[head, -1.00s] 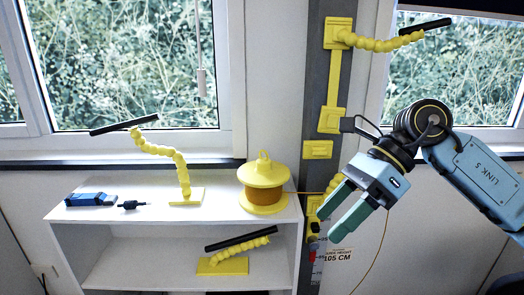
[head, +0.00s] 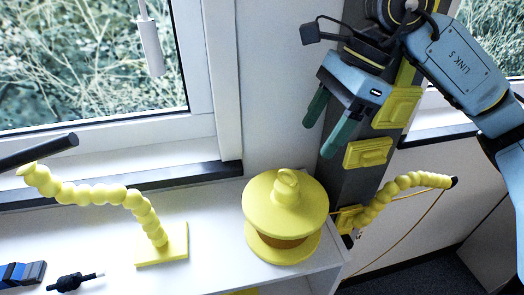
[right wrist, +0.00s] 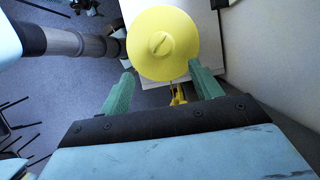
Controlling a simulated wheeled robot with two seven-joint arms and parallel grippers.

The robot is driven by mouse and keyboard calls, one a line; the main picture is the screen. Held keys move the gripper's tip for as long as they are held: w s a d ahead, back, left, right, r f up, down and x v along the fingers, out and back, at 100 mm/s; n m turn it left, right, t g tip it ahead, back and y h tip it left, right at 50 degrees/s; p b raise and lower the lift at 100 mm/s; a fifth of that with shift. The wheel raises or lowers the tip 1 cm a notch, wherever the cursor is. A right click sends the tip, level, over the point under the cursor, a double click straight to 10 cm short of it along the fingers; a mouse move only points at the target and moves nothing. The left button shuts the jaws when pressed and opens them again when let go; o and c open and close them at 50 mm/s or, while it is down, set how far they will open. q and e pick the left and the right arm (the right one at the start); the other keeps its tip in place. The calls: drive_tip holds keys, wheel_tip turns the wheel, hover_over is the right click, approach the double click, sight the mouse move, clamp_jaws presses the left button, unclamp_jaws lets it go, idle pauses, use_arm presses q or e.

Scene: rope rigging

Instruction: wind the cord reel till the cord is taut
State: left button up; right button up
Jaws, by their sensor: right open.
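The yellow cord reel (head: 286,215) stands upright on the white shelf top near its right end. It has a wide round lid with a knob on top and an orange-brown cord drum (head: 284,241) beneath. In the right wrist view the reel lid (right wrist: 163,43) shows from above, beyond and between the fingers. My right gripper (head: 330,122) is open and empty, above and to the right of the reel, apart from it. Its green fingers also show in the right wrist view (right wrist: 163,92). A thin cord (head: 408,237) hangs at the right. My left gripper is not in view.
A grey post (head: 352,166) with yellow brackets stands right behind the reel. A yellow beaded arm (head: 405,184) sticks out from it. Small dark tools lie at lower left.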

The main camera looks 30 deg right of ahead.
approach(287, 182)
drive_tip(key=f, duration=0.2)
drive_tip(key=x, duration=0.2)
drive_tip(key=p+x, duration=0.1)
drive_tip(key=x, duration=0.2)
drive_tip(key=p+x, duration=0.1)
drive_tip(key=x, duration=0.1)
drive_tip(key=shift+a+f, duration=0.1)
drive_tip(key=shift+a, duration=0.4)
drive_tip(key=shift+a+f, duration=0.15)
drive_tip(key=shift+f, duration=0.25)
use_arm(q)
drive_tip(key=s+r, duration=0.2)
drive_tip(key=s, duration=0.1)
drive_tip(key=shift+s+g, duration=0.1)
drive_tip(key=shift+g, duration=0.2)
use_arm(e)
drive_tip(key=shift+c, duration=1.1)
drive_tip(key=c, duration=1.2)
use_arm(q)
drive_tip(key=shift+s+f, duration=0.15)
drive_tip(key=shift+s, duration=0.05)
use_arm(e)
drive_tip(key=shift+o, duration=0.2)
drive_tip(key=shift+w, duration=0.15)
